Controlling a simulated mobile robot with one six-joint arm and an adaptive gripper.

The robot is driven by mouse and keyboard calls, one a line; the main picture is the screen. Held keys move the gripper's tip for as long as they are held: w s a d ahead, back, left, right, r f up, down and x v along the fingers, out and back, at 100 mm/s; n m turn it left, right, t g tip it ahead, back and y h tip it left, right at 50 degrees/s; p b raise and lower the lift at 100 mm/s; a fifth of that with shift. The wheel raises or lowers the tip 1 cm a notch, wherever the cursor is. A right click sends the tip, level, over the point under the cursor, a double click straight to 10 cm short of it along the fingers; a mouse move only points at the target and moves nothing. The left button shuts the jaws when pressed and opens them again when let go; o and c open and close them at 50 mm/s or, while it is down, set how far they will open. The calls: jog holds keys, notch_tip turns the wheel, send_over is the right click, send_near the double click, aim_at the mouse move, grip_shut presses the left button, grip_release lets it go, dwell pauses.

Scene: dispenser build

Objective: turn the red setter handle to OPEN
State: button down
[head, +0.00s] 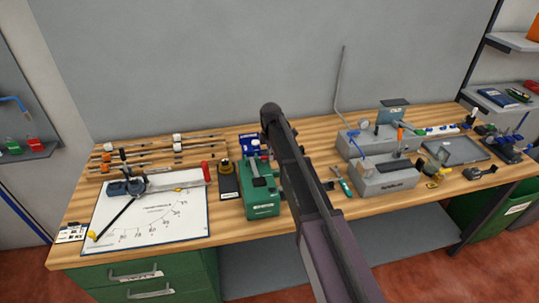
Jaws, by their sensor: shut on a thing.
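A small upright red handle-like piece (206,172) stands at the upper right edge of the white drawing sheet (165,220), on the left part of the bench. I cannot tell for sure that it is the setter handle, and no OPEN mark is readable. My dark arm crosses the middle of the head view from the bottom up to a rounded joint near the bench's back edge. My gripper is hidden behind the arm, so its jaws and anything in them do not show. The red piece stands apart from the visible arm.
A green box device (262,204) stands just left of my arm, beside a black-and-yellow tool (228,182). Grey machines (385,178) and a grey tray (455,151) stand on the right. Racked rods (150,160) lie at the back left. The bench front has bare wood.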

jog(key=shift+s, duration=0.15)
jog(key=c, duration=0.6)
grip_release()
